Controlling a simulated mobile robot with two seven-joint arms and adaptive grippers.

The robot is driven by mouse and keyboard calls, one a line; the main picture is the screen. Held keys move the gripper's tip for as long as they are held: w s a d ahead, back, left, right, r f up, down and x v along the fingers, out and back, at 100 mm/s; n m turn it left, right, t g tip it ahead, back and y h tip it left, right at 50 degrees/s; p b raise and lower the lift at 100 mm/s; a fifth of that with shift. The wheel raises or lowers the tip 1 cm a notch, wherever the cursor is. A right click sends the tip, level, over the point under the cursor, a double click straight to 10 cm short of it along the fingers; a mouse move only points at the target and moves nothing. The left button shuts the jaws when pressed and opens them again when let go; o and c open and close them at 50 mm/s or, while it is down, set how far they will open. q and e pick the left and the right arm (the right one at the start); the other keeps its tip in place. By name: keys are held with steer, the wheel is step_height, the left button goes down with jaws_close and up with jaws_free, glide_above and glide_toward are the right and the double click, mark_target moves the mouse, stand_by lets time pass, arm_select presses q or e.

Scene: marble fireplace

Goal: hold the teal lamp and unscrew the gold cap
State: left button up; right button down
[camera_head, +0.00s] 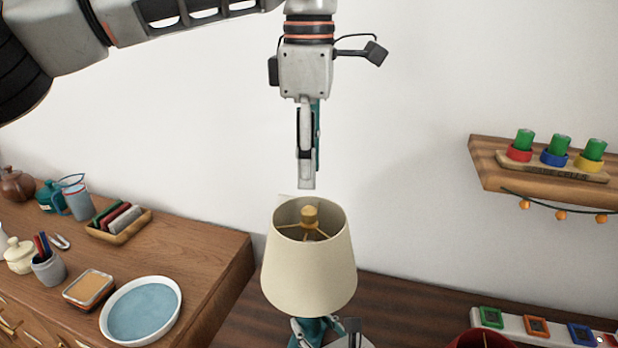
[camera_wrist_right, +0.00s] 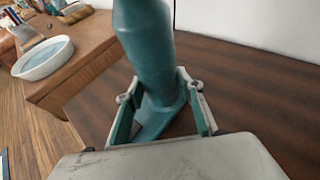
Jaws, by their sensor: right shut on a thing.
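The teal lamp stands on the dark wooden surface under a cream shade (camera_head: 310,270). Its teal body (camera_wrist_right: 147,50) fills the middle of the right wrist view. The gold cap (camera_head: 309,213) sits in the shade's open top, on the gold spokes. My right gripper (camera_wrist_right: 160,112) is shut on the lamp's lower body, one finger on each side; in the head view the shade hides most of it. My left gripper (camera_head: 307,185) points straight down above the shade, apart from the cap. Its fingers are seen edge-on, so their gap is hidden.
A wooden side cabinet (camera_head: 215,240) at left carries a blue-white plate (camera_head: 145,310), jars and a tray. A wall shelf (camera_head: 480,160) with green cylinders is at right. A white strip with coloured squares (camera_head: 510,325) lies at lower right. The air around the shade is clear.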

mark_target(309, 207)
arm_select(q)
steer(key=m, duration=1)
steer(key=shift+m, duration=0.3)
steer(key=m, duration=0.4)
steer(key=shift+m, duration=0.4)
steer(key=shift+f, duration=4)
